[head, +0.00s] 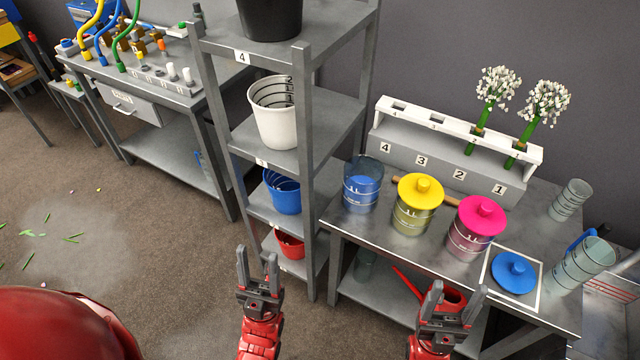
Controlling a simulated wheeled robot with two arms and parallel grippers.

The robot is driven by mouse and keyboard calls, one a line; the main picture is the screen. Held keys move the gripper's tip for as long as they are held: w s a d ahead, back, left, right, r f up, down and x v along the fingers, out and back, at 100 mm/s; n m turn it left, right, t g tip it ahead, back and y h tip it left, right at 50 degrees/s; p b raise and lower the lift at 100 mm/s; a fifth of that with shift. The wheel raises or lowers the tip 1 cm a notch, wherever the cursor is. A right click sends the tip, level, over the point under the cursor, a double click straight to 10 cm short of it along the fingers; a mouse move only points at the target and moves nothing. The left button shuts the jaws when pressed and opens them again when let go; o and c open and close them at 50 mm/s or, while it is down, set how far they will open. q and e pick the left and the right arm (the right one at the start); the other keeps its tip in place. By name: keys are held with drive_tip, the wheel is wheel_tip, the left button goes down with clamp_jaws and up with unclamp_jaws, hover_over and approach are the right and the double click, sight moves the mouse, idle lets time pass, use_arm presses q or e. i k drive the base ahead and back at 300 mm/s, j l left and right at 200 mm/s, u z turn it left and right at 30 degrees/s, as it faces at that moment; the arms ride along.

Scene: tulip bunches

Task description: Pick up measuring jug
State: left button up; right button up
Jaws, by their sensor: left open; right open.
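A clear measuring jug (583,266) with marked lines and a blue handle (582,240) stands at the right end of the metal table (400,229). Its base is beside the white-framed square. A smaller clear marked vessel (570,200) stands behind it; I cannot tell if it counts as a jug too. My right gripper (458,297) is open and empty, in front of the table and left of the jug, apart from it. My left gripper (257,265) is open and empty, in front of the shelf rack, far left of the jug.
On the table are a blue-filled container (362,187), a yellow-lidded jar (415,215), a pink-lidded jar (470,240) and a blue lid (515,272). A numbered rack (430,158) holds two white flower bunches (497,90). A shelf rack (312,170) with buckets stands left.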

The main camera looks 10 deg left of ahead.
sight(576, 261)
drive_tip(key=z, duration=1.45)
drive_tip(key=i+l+z, duration=0.1)
drive_tip(key=i, duration=0.05)
